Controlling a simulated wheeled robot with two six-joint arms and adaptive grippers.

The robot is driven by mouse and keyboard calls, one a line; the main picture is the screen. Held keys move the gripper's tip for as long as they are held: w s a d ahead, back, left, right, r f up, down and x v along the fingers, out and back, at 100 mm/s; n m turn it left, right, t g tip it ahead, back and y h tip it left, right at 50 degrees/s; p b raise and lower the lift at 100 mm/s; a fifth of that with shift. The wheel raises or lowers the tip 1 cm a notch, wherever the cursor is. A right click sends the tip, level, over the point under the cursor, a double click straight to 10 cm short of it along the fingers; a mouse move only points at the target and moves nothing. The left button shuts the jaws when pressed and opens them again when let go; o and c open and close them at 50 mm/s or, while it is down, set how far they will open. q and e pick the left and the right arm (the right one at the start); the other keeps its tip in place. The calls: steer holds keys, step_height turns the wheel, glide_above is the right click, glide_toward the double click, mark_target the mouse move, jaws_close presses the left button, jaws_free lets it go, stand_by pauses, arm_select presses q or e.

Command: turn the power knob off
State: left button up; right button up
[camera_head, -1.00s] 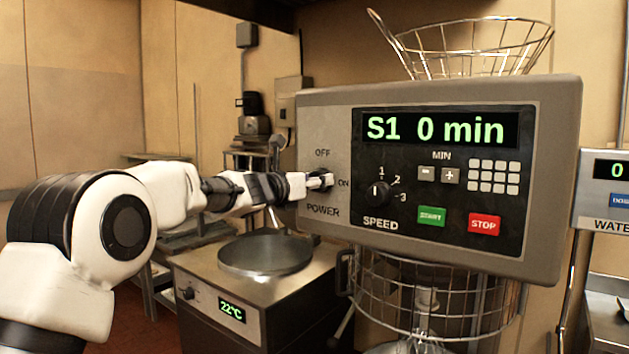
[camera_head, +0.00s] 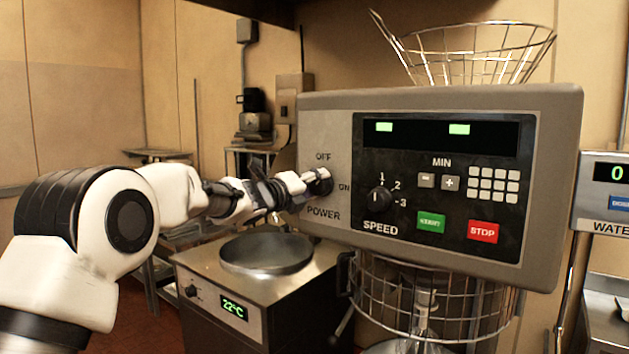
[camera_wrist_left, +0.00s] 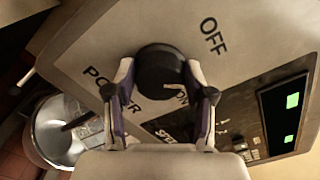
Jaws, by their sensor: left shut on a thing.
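The round black power knob (camera_head: 322,183) is on the left part of the mixer's control panel (camera_head: 455,95), between the OFF, ON and POWER labels. My left gripper (camera_head: 312,181) is shut on it. In the left wrist view the two fingers (camera_wrist_left: 158,82) sit on either side of the knob (camera_wrist_left: 160,64), and I see no pointer mark on it. The OFF label (camera_wrist_left: 214,36) is clear of the fingers; the ON label is partly covered. The panel's display (camera_head: 440,133) shows two plain green blocks. My right gripper is not in view.
The speed knob (camera_head: 380,199), START button (camera_head: 431,223) and STOP button (camera_head: 483,232) are right of the power knob. A wire guard (camera_head: 440,295) hangs below the panel.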

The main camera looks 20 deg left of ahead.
arm_select(q)
steer(key=n+p, duration=0.2)
steer(key=n, duration=0.2)
steer(key=shift+r, duration=0.1)
steer(key=shift+f+n+p, duration=0.2)
steer(key=shift+n+p, duration=0.4)
steer(key=shift+n, duration=1)
steer(key=o, duration=1.1)
steer(key=v, duration=1.2)
steer(key=shift+w, duration=0.1)
steer(key=shift+f, duration=0.1)
